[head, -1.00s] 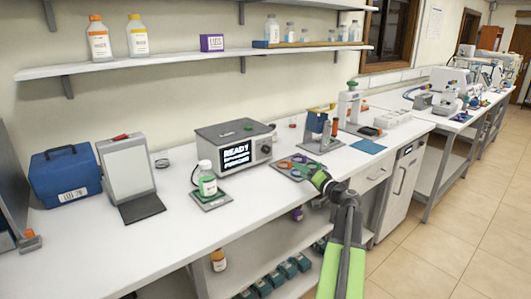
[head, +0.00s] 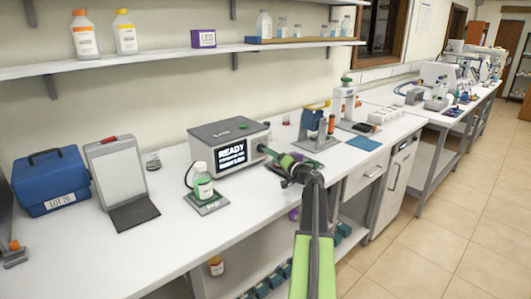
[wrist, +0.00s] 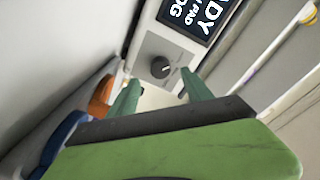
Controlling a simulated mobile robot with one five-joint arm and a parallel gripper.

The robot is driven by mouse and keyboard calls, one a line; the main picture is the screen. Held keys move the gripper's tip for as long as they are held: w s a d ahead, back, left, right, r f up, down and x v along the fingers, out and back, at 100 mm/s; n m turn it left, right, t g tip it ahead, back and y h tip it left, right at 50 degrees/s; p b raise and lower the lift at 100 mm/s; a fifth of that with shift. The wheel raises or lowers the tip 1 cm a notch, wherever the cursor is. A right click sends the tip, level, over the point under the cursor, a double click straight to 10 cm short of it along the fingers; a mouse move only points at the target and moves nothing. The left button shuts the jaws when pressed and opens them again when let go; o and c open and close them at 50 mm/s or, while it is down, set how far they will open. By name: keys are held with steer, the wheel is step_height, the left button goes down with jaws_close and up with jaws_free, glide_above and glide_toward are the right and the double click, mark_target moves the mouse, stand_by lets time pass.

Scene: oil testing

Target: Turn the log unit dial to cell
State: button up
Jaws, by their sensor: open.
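The log unit (head: 228,132) is a grey box with a black screen that reads READY. Its dial (wrist: 160,67) is a dark round knob with a white mark, on a grey panel beside the screen in the wrist view. My gripper (wrist: 159,88) is open, and its two green fingers point toward the dial, one on each side of it in the picture. I cannot tell whether they touch it. The labels around the dial are too small to read.
A blue and yellow device (head: 315,124) stands to the right. A folding grey panel (head: 117,172) and a blue box (head: 51,180) are at the left. A shelf runs above.

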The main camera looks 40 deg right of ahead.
mark_target(262, 148)
steer(key=w, duration=0.4)
steer(key=w+d, duration=0.1)
steer(key=w, duration=0.1)
steer(key=shift+w, duration=0.1)
jaws_close()
stand_by(0.3)
steer(key=m+p, duration=0.1)
steer(key=m, duration=0.3)
steer(key=shift+r, duration=0.15)
steer(key=m, duration=0.2)
steer(key=m+p, duration=0.1)
steer(key=m, duration=0.2)
steer(key=shift+g+y, duration=0.3)
steer(key=shift+g, duration=0.1)
steer(key=shift+m, duration=0.3)
